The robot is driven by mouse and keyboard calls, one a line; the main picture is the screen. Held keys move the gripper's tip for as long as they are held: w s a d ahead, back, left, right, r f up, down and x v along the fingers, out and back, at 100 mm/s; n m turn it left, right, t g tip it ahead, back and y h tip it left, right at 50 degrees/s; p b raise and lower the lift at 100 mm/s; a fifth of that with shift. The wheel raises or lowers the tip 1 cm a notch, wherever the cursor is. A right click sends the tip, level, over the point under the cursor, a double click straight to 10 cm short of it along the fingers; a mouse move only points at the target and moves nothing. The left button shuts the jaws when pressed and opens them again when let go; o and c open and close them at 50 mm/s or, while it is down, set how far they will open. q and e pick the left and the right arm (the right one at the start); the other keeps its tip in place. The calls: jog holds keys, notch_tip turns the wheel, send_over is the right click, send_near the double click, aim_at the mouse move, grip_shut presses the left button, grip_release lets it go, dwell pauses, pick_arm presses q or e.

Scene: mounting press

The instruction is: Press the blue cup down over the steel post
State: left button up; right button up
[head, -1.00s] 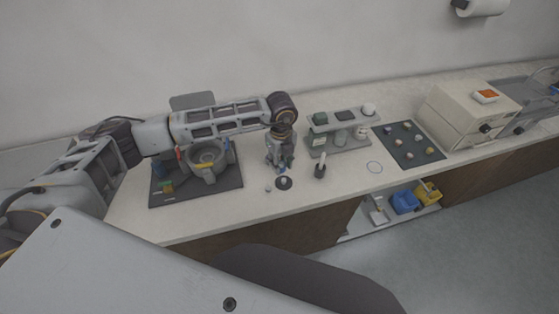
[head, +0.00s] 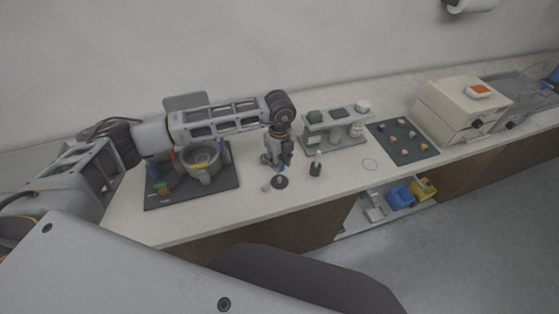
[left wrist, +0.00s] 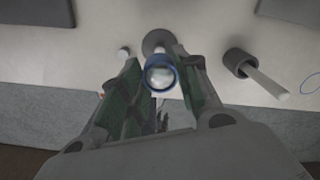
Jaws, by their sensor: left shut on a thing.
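My left gripper (head: 279,162) points down over the counter, close above a dark round base (head: 280,183). In the left wrist view the left gripper (left wrist: 161,68) has its green-padded fingers shut on the blue cup (left wrist: 160,85), which shows as a blue ring with a pale inside. The dark round base (left wrist: 154,38) shows just beyond the cup. A short part of the steel post (left wrist: 160,48) seems to show on that base, partly hidden by the cup. I cannot tell whether the cup touches the post. My right gripper is not in view.
A dark cylinder with a pale rod (left wrist: 238,62) stands right of the base, and a small white piece (left wrist: 124,53) lies left. A dark mat (head: 160,203) with a round fixture is left. A rack (head: 340,143) and a dark board (head: 410,157) are right.

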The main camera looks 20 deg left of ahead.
aim_at(280, 179)
pick_arm(q)
jog(key=shift+f, duration=0.1)
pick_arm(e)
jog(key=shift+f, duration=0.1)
pick_arm(q)
jog(key=shift+f, duration=0.35)
jog(key=shift+f+b, duration=0.95)
jog(key=shift+f, duration=0.3)
jog(key=shift+f+b, duration=0.45)
jog(key=shift+f, duration=0.3)
jog(key=shift+f+b, duration=0.45)
jog(key=shift+f, duration=0.2)
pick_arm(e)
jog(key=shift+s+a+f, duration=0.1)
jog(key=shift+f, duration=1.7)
pick_arm(q)
jog(key=shift+f, duration=0.1)
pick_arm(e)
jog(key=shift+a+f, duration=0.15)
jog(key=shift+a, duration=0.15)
pick_arm(q)
jog(key=shift+f+b, duration=0.3)
jog(key=shift+b, duration=0.05)
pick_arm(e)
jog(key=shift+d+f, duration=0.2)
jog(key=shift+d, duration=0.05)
